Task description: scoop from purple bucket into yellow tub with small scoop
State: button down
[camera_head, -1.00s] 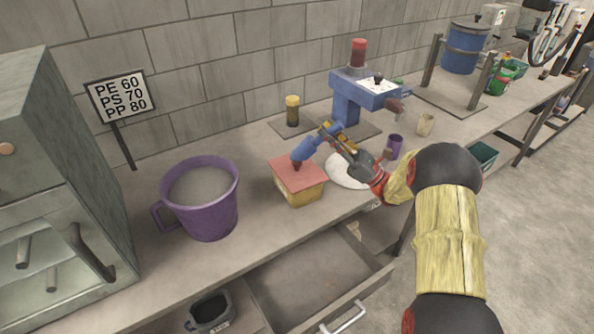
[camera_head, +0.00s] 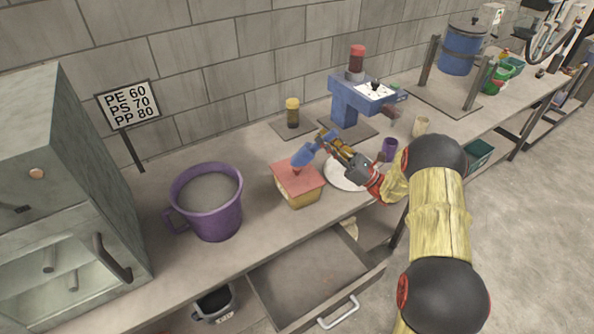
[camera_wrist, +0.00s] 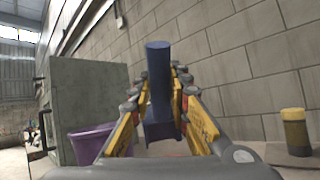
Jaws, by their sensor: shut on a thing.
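The purple bucket (camera_head: 213,222) stands on the bench at the left, with pale grey material inside. The yellow tub (camera_head: 297,200) stands to its right, with a flat pinkish-red top surface. My gripper (camera_head: 330,143) is shut on the blue scoop (camera_head: 304,156) and holds it over the tub's back edge. A small reddish bit shows just under the scoop's head; I cannot tell what it is. In the wrist view the blue scoop (camera_wrist: 158,85) is between both fingers, and part of the purple bucket (camera_wrist: 90,145) shows behind. The scoop's inside is hidden.
A white plate (camera_head: 343,178) lies under my gripper. A purple cup (camera_head: 390,148), a yellow-lidded jar (camera_head: 292,113) and a blue machine (camera_head: 345,100) stand near. A grey cabinet (camera_head: 60,160) is at the left. An open drawer (camera_head: 310,275) juts out below the bench.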

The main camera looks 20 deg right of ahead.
jog(key=shift+s+a+r+p, duration=0.1)
jog(key=shift+r+p, duration=0.25)
jog(key=shift+p, duration=1.2)
